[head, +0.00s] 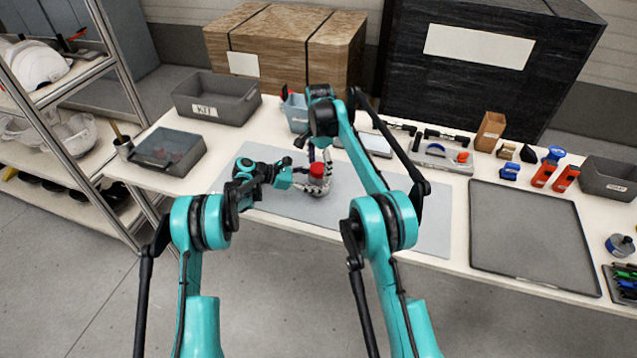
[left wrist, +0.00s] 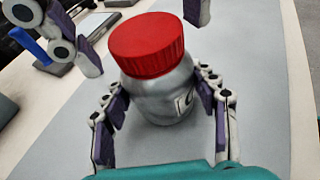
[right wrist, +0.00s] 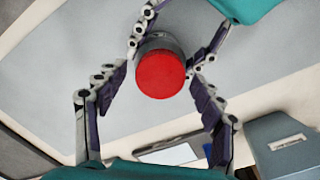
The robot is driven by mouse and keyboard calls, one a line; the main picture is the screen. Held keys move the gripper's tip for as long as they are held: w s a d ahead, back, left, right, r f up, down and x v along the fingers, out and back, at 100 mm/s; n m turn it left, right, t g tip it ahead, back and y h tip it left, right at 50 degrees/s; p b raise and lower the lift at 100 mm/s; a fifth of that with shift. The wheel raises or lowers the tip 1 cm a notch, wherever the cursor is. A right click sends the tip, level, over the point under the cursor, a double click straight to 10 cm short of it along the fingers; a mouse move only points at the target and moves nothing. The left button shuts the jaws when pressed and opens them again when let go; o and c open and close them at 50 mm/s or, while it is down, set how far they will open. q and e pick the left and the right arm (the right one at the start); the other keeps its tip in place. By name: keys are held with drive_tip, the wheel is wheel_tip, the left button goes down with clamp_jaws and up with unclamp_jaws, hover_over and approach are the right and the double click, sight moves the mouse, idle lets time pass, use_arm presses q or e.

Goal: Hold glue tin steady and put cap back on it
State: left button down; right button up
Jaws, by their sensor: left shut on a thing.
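The silver glue tin (left wrist: 160,95) stands upright on the grey mat. The red cap (left wrist: 147,45) sits on top of the tin, over its mouth; I cannot tell whether it is screwed tight. The cap also shows in the head view (head: 317,170) and the right wrist view (right wrist: 160,74). My left gripper (left wrist: 165,105) is shut on the tin's body, one finger on each side. My right gripper (right wrist: 158,80) is above the tin, with its fingers spread on either side of the cap and apart from it. Its fingers also show beyond the cap in the left wrist view.
The grey mat (head: 420,215) is clear right of the tin. A blue-grey bin (head: 296,112) and a flat device (head: 374,145) lie behind it. A KIT crate (head: 215,100) stands at the back left, a dark tray (head: 530,240) at the right.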

drive_tip(key=shift+r, duration=3.75)
use_arm(q)
drive_tip(key=shift+c, duration=2)
unclamp_jaws()
drive_tip(key=shift+a, duration=0.1)
drive_tip(key=v, duration=1.1)
drive_tip(key=shift+s+a+r, duration=0.1)
drive_tip(key=shift+a+r, duration=0.15)
drive_tip(key=shift+a, duration=0.1)
